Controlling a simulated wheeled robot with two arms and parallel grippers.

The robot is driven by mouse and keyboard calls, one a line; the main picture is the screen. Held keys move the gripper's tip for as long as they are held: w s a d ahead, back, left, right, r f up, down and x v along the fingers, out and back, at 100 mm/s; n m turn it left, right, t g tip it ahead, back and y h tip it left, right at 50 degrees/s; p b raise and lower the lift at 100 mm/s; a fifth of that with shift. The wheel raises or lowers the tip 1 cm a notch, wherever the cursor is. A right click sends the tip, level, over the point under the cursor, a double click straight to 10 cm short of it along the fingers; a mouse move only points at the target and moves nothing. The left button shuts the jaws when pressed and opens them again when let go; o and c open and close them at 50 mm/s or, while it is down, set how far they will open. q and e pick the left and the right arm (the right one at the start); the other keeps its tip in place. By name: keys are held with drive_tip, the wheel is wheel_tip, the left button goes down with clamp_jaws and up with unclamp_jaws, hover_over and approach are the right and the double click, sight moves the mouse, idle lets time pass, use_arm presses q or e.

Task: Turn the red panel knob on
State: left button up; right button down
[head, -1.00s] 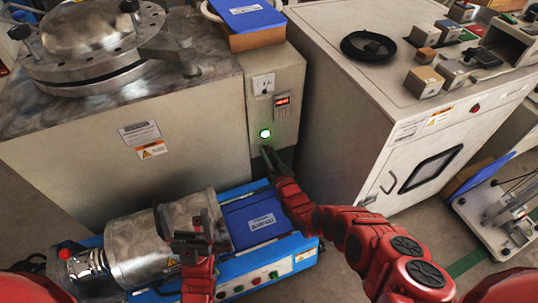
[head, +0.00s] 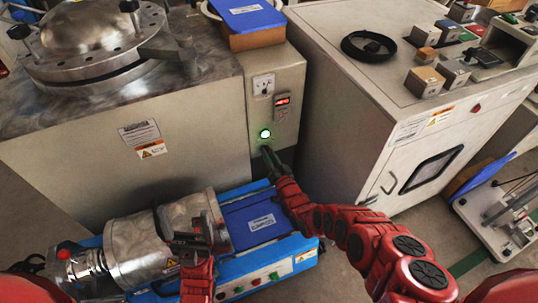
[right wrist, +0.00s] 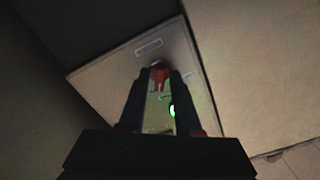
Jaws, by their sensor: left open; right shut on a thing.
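The red panel knob (right wrist: 158,74) shows in the right wrist view between the fingertips of my right gripper (right wrist: 158,80). The gripper is shut on it. In the head view my right gripper (head: 269,154) reaches the lower front of the beige control panel (head: 287,77) and hides the knob. A lit green lamp (head: 265,133) sits just above it, and a red digital display (head: 283,102) is higher up. The knob's exact angle cannot be told. My left gripper (head: 188,238) is open and empty in front of the metal cylinder.
A blue machine base (head: 270,268) with a metal cylinder (head: 139,250) and a blue box (head: 252,220) lies below the panel. A large metal-topped machine (head: 75,140) stands left. A beige cabinet (head: 345,120) stands close on the right, leaving a narrow gap.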

drive_tip(key=c, duration=0.9)
unclamp_jaws()
drive_tip(key=p+v, duration=0.8)
drive_tip(key=v, duration=0.9)
drive_tip(key=shift+s, duration=0.2)
